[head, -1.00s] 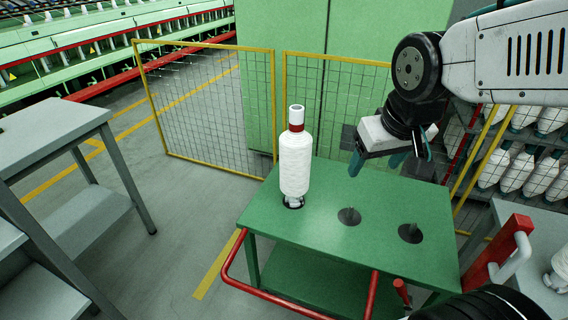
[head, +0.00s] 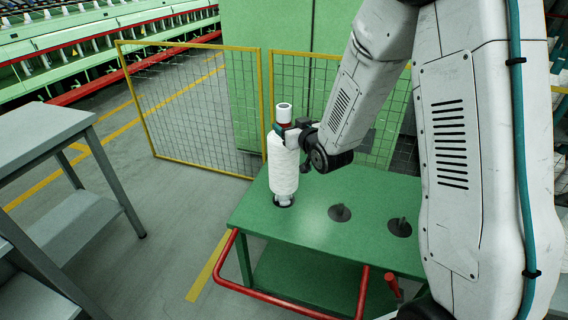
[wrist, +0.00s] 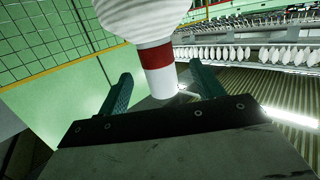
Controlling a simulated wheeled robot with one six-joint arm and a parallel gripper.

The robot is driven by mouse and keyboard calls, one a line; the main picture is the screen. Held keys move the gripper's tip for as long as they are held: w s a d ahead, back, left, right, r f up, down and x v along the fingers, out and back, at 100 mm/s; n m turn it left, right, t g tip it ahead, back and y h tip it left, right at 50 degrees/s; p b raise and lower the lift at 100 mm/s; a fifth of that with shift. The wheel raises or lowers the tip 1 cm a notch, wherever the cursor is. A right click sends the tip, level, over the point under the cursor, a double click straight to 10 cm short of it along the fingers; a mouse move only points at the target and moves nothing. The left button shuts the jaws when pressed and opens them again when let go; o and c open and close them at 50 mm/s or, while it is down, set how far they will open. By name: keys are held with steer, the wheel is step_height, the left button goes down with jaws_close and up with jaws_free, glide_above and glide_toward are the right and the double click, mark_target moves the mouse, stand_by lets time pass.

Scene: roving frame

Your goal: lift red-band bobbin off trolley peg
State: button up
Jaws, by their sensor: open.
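The red-band bobbin (head: 284,170) stands upright at the left end of the green trolley (head: 310,190), its foot over the peg there. My gripper (head: 284,130) is at the bobbin's upper neck, reaching in from the right and hiding part of the red band. In the wrist view my gripper (wrist: 163,82) is open, with one teal finger on each side of the bobbin's neck (wrist: 158,80). The red band (wrist: 154,57) shows just beyond the fingertips, with the white yarn above it in the picture. Gaps show between the fingers and the neck.
Two empty pegs (head: 340,212) (head: 400,226) stand on the trolley to the right. A yellow-framed mesh fence (head: 190,110) and a green cabinet (head: 240,60) are behind. A grey table (head: 50,135) is at left, with open floor between.

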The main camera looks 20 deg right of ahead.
steer(key=x, duration=0.7)
steer(key=shift+w+d, duration=0.1)
steer(key=shift+d, duration=0.05)
steer(key=shift+r, duration=0.1)
jaws_close()
